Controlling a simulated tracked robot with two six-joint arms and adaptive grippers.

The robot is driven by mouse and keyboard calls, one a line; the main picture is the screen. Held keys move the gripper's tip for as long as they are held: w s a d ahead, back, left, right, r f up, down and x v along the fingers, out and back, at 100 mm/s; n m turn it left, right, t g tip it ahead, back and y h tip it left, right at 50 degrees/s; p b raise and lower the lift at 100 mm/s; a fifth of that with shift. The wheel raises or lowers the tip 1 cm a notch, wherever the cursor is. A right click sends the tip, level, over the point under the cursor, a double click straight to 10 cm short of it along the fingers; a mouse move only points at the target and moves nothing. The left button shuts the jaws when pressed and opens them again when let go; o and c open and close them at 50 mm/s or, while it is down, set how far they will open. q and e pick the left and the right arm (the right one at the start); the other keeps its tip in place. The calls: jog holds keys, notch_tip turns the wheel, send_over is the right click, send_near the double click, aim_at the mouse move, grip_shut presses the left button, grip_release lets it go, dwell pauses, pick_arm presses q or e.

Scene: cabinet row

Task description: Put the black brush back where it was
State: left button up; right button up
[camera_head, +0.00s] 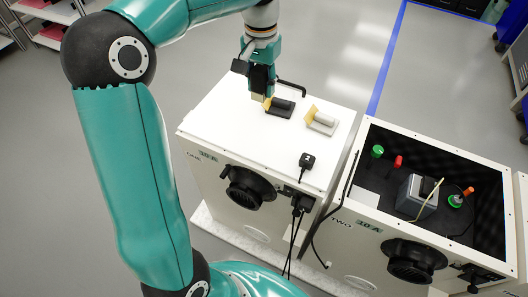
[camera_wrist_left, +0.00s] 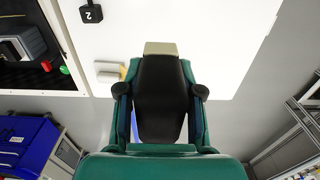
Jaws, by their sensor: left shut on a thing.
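The black brush (camera_head: 283,105) lies on the white top of the cabinet marked ONE (camera_head: 225,115), with its yellowish end toward my gripper. My left gripper (camera_head: 262,95) points down from above, at the brush's left end, and is shut on it. The exact contact is partly hidden by the fingers. My right gripper is not in view.
The open cabinet TWO (camera_head: 365,205) at the right holds a grey box (camera_head: 415,197) and green and red knobs.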

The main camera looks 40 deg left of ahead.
aim_at(260, 144)
pick_arm(q)
jog(key=shift+s+a+f, duration=0.15)
jog(key=shift+s+f, duration=0.1)
jog(key=shift+f, duration=0.15)
notch_tip(260, 144, down, 19)
jog(key=shift+r, duration=0.15)
jog(key=o, duration=1)
notch_tip(260, 144, up, 12)
jog(key=shift+r, duration=0.1)
